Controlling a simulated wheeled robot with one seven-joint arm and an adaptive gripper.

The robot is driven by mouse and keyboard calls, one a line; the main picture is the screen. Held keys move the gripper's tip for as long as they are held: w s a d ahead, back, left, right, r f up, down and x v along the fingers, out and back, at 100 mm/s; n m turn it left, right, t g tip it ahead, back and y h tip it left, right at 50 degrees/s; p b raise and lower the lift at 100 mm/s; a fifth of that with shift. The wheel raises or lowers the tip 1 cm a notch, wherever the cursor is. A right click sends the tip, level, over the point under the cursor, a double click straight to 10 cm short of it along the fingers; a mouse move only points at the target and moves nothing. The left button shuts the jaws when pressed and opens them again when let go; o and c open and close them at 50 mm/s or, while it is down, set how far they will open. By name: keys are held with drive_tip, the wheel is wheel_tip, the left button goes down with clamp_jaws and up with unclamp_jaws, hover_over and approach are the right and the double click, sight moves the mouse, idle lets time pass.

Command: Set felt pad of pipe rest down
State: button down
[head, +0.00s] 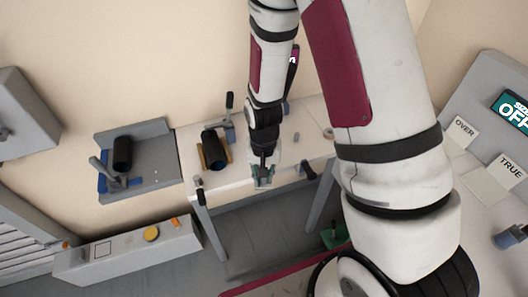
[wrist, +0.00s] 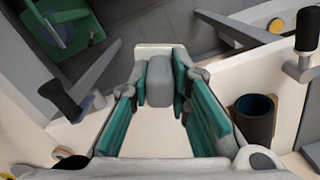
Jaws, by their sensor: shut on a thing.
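My gripper (wrist: 160,88) is shut on a small grey rounded block, which looks like the felt pad (wrist: 160,75), between its green finger pads. In the head view my gripper (head: 263,175) is over the front part of the pale bench (head: 222,185); the block cannot be made out there. A pale surface lies beneath the block in the wrist view; I cannot tell whether they touch. A dark cylinder (head: 210,144) lies in a tan cradle (head: 226,153), possibly the pipe rest, left of my gripper.
A black-handled lever (head: 230,103) stands behind the cradle. Another black handle (head: 310,173) is at the bench front, right of my gripper. A grey station (head: 155,170) with a dark cylinder (head: 122,153) stands at left. A green object (head: 334,236) is low on the floor side.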

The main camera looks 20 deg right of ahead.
drive_tip(key=w+d, duration=0.1)
drive_tip(key=w, duration=0.3)
drive_tip(key=w+d+f, duration=0.1)
drive_tip(key=w, duration=0.4)
drive_tip(key=w+d, duration=0.1)
drive_tip(key=w, duration=0.3)
drive_tip(key=shift+w+f, duration=0.15)
drive_tip(key=shift+w, duration=0.1)
drive_tip(key=shift+w+f, duration=0.15)
drive_tip(key=shift+f, duration=0.2)
drive_tip(key=shift+f+p, duration=0.45)
drive_tip(key=shift+f, duration=0.95)
drive_tip(key=c, duration=1.9)
unclamp_jaws()
drive_tip(key=shift+f, duration=0.15)
drive_tip(key=o, duration=0.4)
